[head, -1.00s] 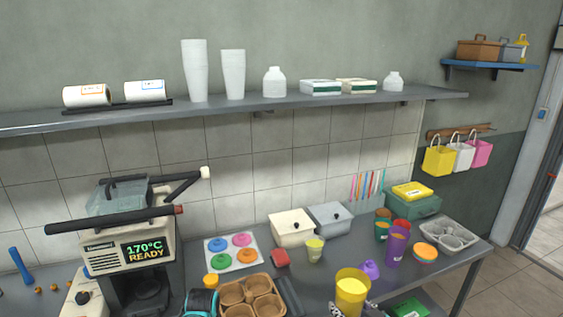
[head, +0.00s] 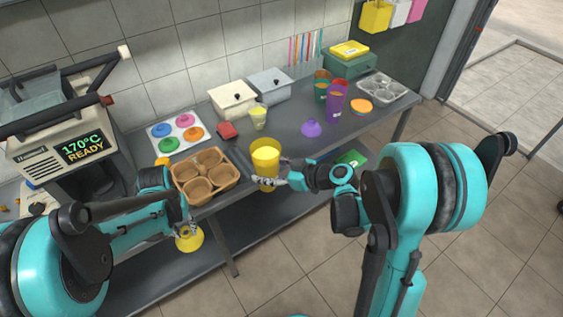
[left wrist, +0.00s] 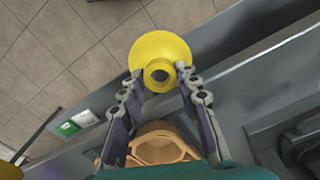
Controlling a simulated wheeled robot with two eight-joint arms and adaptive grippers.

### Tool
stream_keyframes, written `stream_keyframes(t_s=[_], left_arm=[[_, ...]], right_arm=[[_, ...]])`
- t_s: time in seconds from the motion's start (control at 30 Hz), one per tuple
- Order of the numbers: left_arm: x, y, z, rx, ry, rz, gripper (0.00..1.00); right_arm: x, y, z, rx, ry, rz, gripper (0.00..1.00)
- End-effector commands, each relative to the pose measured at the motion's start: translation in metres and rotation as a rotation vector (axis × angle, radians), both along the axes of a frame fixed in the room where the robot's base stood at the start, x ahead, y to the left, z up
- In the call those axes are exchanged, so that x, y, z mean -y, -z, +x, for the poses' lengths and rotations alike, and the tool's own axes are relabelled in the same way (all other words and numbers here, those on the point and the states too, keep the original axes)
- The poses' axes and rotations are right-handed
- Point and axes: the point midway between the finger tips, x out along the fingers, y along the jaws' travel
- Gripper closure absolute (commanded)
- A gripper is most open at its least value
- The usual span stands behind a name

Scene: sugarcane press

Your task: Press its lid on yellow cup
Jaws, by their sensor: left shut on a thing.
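The yellow lid (head: 189,240) is in the fingers of my left gripper (head: 187,228), beyond the table's front edge and above the floor. In the left wrist view the round yellow lid (left wrist: 160,50), with a knob-like centre, sits between the fingertips of my left gripper (left wrist: 160,88). The tall yellow cup (head: 265,160) is open at the top, with yellow contents, and stands upright at the front edge. My right gripper (head: 277,172) has its fingers around the cup's side and appears shut on it. The lid is apart from the cup, to its lower left.
A brown tray (head: 182,187) with several cups lies between the grippers on the table. A purple lid (head: 311,129) and a purple cup (head: 335,105) are right of the yellow cup. A palette (head: 158,131) of coloured lids lies behind.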

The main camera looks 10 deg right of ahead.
Motion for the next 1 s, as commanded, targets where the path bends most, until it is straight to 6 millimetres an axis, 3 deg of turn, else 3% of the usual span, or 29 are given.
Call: stream_keyframes(t_s=[0.3, 0.5, 1.0], left_arm=[[0.0, 0.0, 0.0, 0.0, 0.0, 0.0, 0.82], [0.0, 0.0, 0.0, 0.0, 0.0, 0.0, 0.82], [0.0, 0.0, 0.0, 0.0, 0.0, 0.0, 0.82]], right_arm=[[-0.054, 0.03, 0.009, 0.0, -0.361, 0.002, 0.96], [-0.076, 0.042, 0.012, 0.001, -0.509, 0.002, 0.96], [-0.084, 0.048, 0.012, 0.0, -0.572, 0.0, 0.96]])
